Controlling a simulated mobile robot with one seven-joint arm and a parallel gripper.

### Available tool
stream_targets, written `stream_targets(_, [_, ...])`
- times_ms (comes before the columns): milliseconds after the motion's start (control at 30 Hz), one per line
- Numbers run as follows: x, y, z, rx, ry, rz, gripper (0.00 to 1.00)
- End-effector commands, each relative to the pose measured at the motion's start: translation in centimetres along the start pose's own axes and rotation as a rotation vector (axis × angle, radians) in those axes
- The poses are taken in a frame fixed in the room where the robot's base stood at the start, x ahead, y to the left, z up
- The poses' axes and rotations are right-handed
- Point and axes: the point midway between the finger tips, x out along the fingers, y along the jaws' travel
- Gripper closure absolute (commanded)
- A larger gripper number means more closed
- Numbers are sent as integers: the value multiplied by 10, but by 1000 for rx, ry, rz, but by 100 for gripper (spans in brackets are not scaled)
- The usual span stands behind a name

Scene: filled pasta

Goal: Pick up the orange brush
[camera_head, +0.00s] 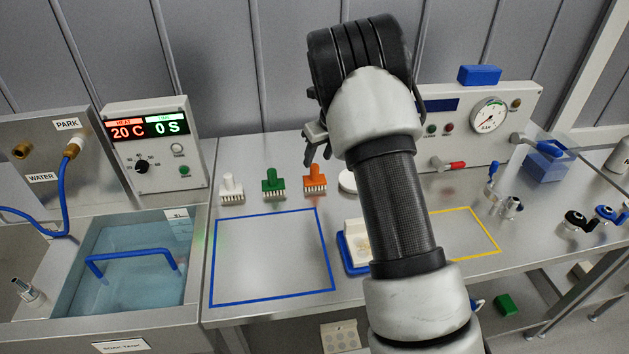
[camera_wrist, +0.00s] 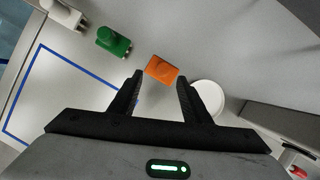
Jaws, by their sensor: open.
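The orange brush (camera_head: 315,178) stands bristles down on the steel bench, to the right of a green brush (camera_head: 273,182) and a white brush (camera_head: 231,187). In the wrist view the orange brush (camera_wrist: 161,69) lies just beyond and between my fingertips. My gripper (camera_wrist: 160,80) is open and empty, its two black fingers pointing toward the orange brush. In the head view my gripper (camera_head: 318,145) is just above the orange brush, partly hidden by my arm. I cannot tell the exact gap between fingers and brush.
A white round item (camera_head: 347,182) sits close to the right of the orange brush; it also shows beside my right finger in the wrist view (camera_wrist: 211,97). A blue-outlined square (camera_head: 270,299) on the bench in front is empty. A gauge panel (camera_head: 520,100) stands behind right.

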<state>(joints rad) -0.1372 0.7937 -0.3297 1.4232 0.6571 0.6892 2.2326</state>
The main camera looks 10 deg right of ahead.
Motion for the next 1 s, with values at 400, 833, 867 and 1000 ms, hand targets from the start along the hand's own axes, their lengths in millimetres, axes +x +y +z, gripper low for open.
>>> stream_targets(400, [43, -5, 2, 0, 1, 0, 56])
stream_targets(833, [73, -6, 4, 0, -1, 0, 56])
stream_targets(867, [73, -6, 4, 0, -1, 0, 56])
stream_targets(1000, [73, -6, 4, -1, -1, 0, 73])
